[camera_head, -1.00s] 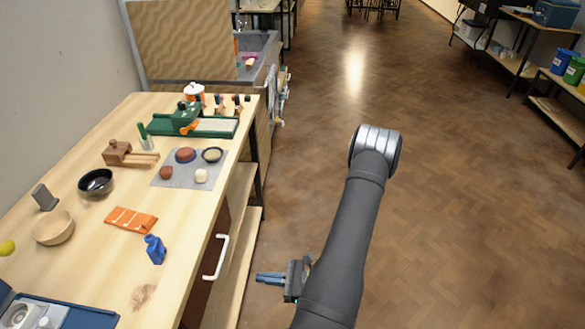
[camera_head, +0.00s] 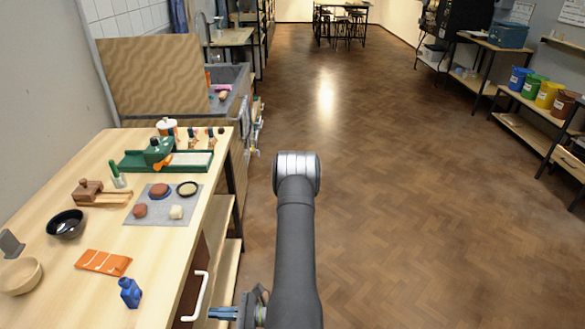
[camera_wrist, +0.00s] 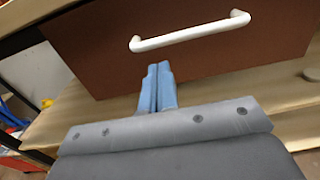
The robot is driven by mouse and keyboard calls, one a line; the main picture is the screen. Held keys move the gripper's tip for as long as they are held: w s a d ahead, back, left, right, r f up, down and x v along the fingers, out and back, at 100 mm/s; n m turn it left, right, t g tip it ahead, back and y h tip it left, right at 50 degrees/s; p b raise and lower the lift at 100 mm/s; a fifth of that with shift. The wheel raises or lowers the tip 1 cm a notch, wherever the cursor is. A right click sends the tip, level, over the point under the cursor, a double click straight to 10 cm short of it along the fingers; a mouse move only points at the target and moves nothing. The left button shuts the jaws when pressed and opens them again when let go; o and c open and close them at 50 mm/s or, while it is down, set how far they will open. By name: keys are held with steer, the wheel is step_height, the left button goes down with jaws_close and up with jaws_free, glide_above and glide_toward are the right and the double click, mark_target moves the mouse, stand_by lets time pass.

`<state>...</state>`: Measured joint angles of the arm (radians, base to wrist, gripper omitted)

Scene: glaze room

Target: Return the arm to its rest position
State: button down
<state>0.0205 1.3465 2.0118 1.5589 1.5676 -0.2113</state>
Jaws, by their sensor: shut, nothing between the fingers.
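My gripper (camera_head: 224,313) is low in the head view, just right of the workbench's front side. Its blue fingers point left and are shut together with nothing between them. In the wrist view the closed fingers (camera_wrist: 157,88) point at a brown drawer front (camera_wrist: 190,62) below its white handle (camera_wrist: 190,32). The fingertips overlap the drawer front in that view; I cannot tell whether they touch it. In the head view the handle (camera_head: 199,297) is left of the fingers. My arm rises forward and bends at a silver-capped joint over the open floor.
The wooden workbench (camera_head: 165,240) holds a grey mat (camera_head: 150,213), a green tool (camera_head: 150,155), an orange packet (camera_head: 103,262), a blue bottle (camera_head: 130,292) and bowls. Shelves with colored buckets (camera_head: 547,95) stand at the right. The wooden floor (camera_head: 400,200) between is clear.

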mark_target(187, 312)
steer(key=shift+a, duration=2.9)
